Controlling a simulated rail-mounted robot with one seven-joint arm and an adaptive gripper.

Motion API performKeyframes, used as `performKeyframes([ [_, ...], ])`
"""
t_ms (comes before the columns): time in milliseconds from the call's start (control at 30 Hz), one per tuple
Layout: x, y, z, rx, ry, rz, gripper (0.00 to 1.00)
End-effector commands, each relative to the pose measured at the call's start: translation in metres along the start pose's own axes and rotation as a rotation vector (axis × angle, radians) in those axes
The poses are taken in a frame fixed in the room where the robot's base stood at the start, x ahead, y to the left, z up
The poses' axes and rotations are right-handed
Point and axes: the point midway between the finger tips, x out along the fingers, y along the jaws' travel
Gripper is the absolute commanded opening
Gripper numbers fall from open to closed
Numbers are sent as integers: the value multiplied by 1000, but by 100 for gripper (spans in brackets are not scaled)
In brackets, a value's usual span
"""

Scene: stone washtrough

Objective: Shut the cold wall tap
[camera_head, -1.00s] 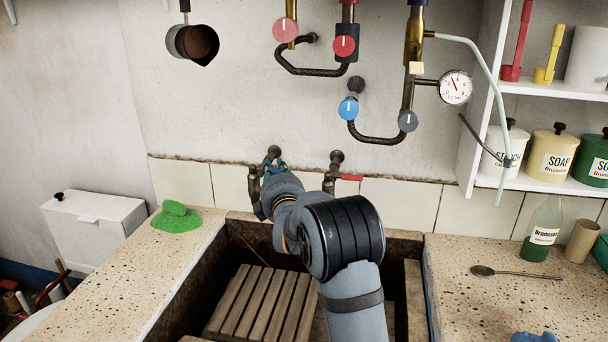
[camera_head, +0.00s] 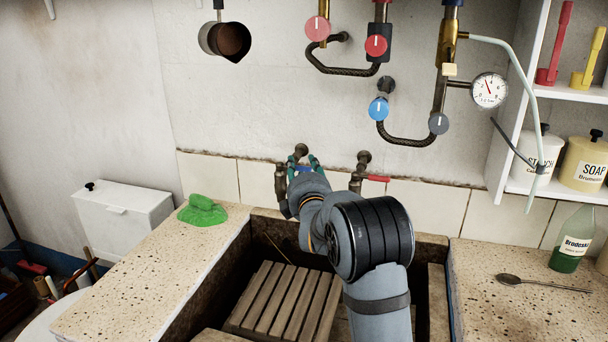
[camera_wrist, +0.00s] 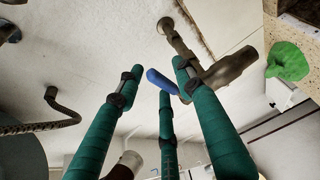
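The left wall tap (camera_head: 301,151) is a dark brass tap above the back of the trough. In the wrist view its pipe (camera_wrist: 174,38) comes out of the wall and its body (camera_wrist: 228,68) reaches right. Its blue lever (camera_wrist: 161,80) shows between my fingers. My gripper (camera_head: 304,163) has three teal fingers and is at this tap, in front of the wall. In the wrist view my gripper (camera_wrist: 158,76) is open, its fingers spread around the lever. One fingertip overlaps the tap body; I cannot tell whether any finger touches. My arm partly hides the tap in the head view.
A second tap with a red lever (camera_head: 376,179) stands just right. Pipes with a blue knob (camera_head: 379,108) and gauge (camera_head: 489,90) hang above. The stone trough (camera_head: 270,225) holds a wooden slatted rack (camera_head: 285,298).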

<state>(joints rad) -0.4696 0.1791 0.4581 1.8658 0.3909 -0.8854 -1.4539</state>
Motion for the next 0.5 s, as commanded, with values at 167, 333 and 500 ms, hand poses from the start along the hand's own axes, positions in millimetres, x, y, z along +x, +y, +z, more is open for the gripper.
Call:
performKeyframes([
  [167,-23,0,-1,0,1,-1,36],
  [333,-57,1,0,-1,1,0,36],
  [500,-89,0,0,0,0,0,36],
])
